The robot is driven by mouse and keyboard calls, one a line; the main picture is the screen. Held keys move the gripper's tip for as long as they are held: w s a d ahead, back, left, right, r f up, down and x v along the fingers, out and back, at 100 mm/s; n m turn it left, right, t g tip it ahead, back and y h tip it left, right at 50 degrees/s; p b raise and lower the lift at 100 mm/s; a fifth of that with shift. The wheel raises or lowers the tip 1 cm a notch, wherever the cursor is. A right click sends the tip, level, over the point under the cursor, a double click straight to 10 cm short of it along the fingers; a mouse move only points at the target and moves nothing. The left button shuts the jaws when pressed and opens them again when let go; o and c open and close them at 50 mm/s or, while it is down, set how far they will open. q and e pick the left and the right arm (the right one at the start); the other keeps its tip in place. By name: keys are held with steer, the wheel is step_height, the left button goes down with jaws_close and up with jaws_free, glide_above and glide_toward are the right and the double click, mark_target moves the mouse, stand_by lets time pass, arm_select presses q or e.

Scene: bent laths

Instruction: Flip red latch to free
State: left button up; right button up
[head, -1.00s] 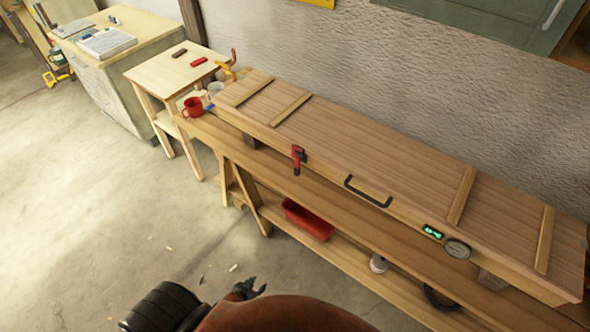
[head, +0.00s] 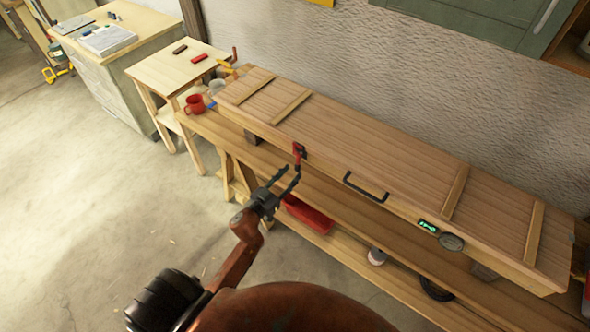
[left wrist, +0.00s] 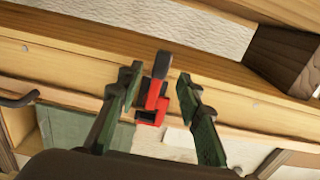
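The red latch (head: 298,152) sits on the front face of the long wooden box (head: 350,130), left of its black handle (head: 365,188). My left gripper (head: 284,180) is open just in front of and below the latch. In the left wrist view the red latch (left wrist: 154,98) with its dark end shows between the two open fingers (left wrist: 158,92), nearer the left finger. I cannot tell whether that finger touches it. My right gripper is not in view.
The box lies on a wooden bench (head: 225,140) with a red bin (head: 308,215) on its lower shelf. A green display (head: 428,226) and a round gauge (head: 452,242) are on the box front. A red mug (head: 195,104) stands at the bench's left end. Open floor lies left.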

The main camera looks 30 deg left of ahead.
mark_target(296, 168)
arm_select(q)
steer(key=shift+w+d, duration=0.1)
steer(key=shift+w, duration=1.6)
jaws_close()
